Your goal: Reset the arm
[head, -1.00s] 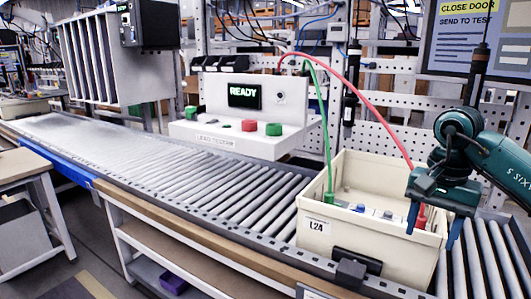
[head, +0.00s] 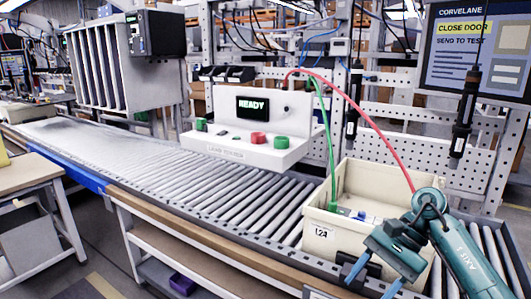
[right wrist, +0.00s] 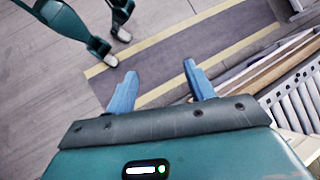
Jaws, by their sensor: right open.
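My right arm (head: 460,262) comes in from the lower right in the head view. My right gripper (head: 373,281) is in front of the cream crate marked L24 (head: 318,232), overlapping its near right side. Its two blue fingers are apart, with nothing between them. The right wrist view shows the open fingers (right wrist: 160,72) over the floor, with the conveyor to the right. My left gripper is not visible in the head view. The arm hides part of the crate's inside and the red lead's lower end.
The crate stands on the roller conveyor (head: 215,175). A green lead (head: 330,140) and a red lead (head: 375,125) run from the white tester (head: 245,140), whose screen reads READY, towards the crate. Hanging tools (head: 463,125) are behind the arm.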

